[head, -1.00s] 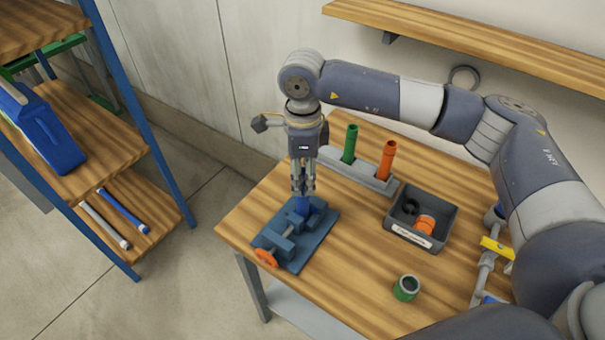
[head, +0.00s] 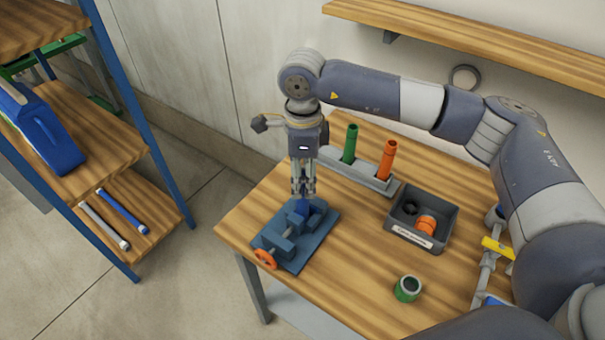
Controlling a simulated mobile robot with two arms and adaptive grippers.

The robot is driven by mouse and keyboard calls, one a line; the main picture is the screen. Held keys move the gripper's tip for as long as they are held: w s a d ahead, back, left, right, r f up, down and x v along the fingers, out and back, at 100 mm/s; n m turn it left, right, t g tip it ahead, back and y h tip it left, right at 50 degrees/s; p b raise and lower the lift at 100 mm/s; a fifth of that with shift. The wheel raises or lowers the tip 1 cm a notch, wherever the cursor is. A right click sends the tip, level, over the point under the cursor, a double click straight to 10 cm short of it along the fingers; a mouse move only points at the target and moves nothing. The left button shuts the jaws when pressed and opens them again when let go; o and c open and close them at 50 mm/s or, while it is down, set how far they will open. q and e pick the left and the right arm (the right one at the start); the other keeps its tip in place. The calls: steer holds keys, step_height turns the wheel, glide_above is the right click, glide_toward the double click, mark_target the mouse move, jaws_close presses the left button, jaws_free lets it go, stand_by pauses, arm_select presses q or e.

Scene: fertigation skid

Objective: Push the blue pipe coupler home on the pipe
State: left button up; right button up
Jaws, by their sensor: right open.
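A blue upright piece (head: 302,208) stands in the blue bench vise (head: 282,245) near the table's left corner. It is small and partly covered by my fingers, so I cannot tell the blue coupler from the pipe or how far it is seated. My right gripper (head: 303,193) points straight down over this piece, with its fingertips at its upper end. The jaws are open; whether they touch the blue piece is unclear. My left gripper is not in view.
Behind the vise, a grey rack (head: 345,168) holds a green pipe (head: 350,143) and an orange pipe (head: 386,158). A dark bin (head: 420,244) holds an orange coupler (head: 426,225) and a black ring. A green coupler (head: 407,289) stands on the front of the table.

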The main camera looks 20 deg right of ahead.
steer(key=shift+r+p, duration=0.85)
steer(key=shift+r, duration=1.4)
steer(key=o, duration=0.6)
steer(key=shift+c, duration=0.2)
step_height(320, 180, up, 9)
steer(key=p, duration=0.3)
steer(key=shift+p, duration=0.3)
